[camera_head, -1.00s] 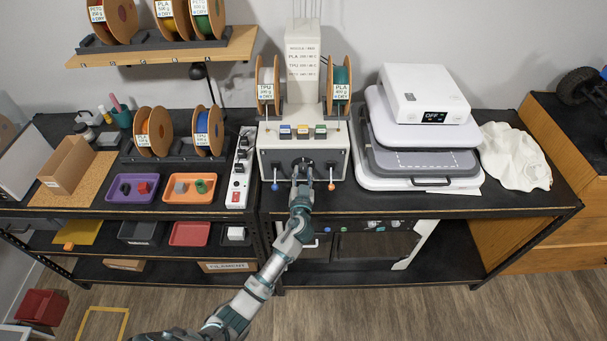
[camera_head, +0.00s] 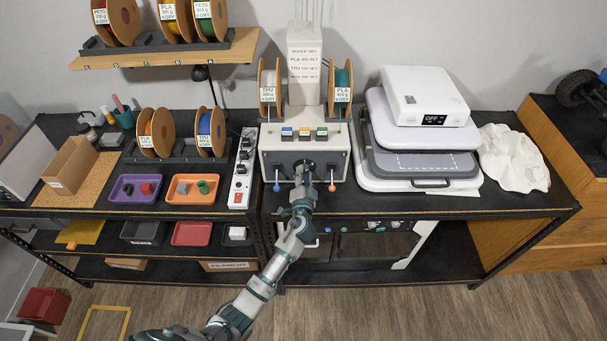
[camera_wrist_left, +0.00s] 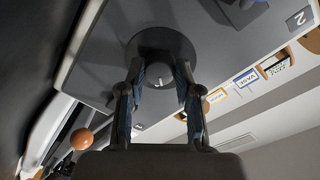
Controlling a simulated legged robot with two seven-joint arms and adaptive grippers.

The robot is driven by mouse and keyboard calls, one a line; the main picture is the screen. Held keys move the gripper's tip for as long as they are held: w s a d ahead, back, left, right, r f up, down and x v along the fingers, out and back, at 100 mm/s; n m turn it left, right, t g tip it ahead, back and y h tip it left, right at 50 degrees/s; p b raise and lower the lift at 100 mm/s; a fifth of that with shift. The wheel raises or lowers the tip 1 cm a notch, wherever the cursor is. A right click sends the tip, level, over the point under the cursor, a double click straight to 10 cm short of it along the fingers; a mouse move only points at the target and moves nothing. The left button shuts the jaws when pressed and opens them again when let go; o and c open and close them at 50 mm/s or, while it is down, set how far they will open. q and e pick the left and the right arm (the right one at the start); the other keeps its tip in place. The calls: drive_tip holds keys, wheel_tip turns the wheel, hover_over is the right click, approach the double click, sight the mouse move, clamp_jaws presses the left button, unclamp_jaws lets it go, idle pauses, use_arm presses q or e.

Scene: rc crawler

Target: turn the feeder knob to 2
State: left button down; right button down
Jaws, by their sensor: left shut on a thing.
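The feeder (camera_head: 276,158) is a pale box in the middle of the bench, with two spools and a tall labelled column above it. My left gripper (camera_head: 304,172) is at the middle of its front face. In the left wrist view, the dark round feeder knob (camera_wrist_left: 160,43) lies between the tips of my left gripper (camera_wrist_left: 158,76), with a finger on each side. A small white mark shows on the knob's near side. A "2" label (camera_wrist_left: 298,19) shows at the upper right. The gripper hides much of the knob in the head view. My right gripper is out of view.
Two small levers with a blue ball (camera_head: 277,188) and an orange ball (camera_head: 332,188) flank the knob; the orange ball (camera_wrist_left: 81,139) shows in the wrist view. A power strip (camera_head: 240,170) stands left, stacked white machines (camera_head: 425,140) right.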

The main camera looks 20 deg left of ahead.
use_arm(q)
drive_tip(key=shift+d+r+m+p, duration=0.15)
drive_tip(key=shift+m+p, duration=0.45)
drive_tip(key=shift+m, duration=1.3)
drive_tip(key=c, duration=0.8)
unclamp_jaws()
drive_tip(key=shift+c, duration=0.2)
drive_tip(key=shift+o, duration=0.2)
drive_tip(key=shift+d, duration=0.15)
drive_tip(key=v, duration=1.1)
drive_tip(key=shift+s+d, duration=0.35)
drive_tip(key=shift+a, duration=0.1)
